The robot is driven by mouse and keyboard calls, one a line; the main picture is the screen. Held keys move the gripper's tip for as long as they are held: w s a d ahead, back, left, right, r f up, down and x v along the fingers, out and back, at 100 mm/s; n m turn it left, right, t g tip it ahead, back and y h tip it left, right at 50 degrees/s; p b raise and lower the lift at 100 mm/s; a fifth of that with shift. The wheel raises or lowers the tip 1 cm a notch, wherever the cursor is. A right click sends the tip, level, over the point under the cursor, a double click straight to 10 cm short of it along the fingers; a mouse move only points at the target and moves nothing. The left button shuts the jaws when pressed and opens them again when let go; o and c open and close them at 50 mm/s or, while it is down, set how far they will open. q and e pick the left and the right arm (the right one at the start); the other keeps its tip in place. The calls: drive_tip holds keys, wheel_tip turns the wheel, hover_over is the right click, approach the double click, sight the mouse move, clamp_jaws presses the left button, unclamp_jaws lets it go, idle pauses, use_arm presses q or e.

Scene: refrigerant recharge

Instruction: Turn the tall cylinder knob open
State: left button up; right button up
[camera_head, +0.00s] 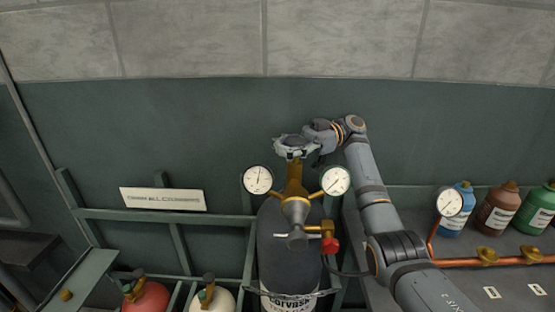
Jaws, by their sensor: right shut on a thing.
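The tall dark grey cylinder (282,258) stands upright in a rack at the middle bottom. A brass valve stem (294,178) rises from it, with a round gauge on each side. The grey knob (290,142) is at the top of the stem. My right gripper (300,146) reaches in from the right and is shut on the knob, which its fingers partly hide. My left gripper is not in view.
A red cylinder (147,298) and a cream cylinder (213,299) stand lower left. A sign (163,199) hangs on the rack. A red valve handle (330,244) sits below the right gauge. Blue (456,214), brown (497,211) and green (538,210) bottles and copper piping (510,262) occupy the right.

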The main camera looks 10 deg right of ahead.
drive_tip(key=shift+d+r+g, duration=0.1)
drive_tip(key=shift+g, duration=0.2)
clamp_jaws()
drive_tip(key=o, duration=0.7)
unclamp_jaws()
drive_tip(key=o, duration=0.5)
drive_tip(key=shift+d, duration=0.2)
drive_tip(key=shift+a, duration=0.15)
wheel_tip(320, 180, up, 10)
drive_tip(key=shift+f, duration=0.1)
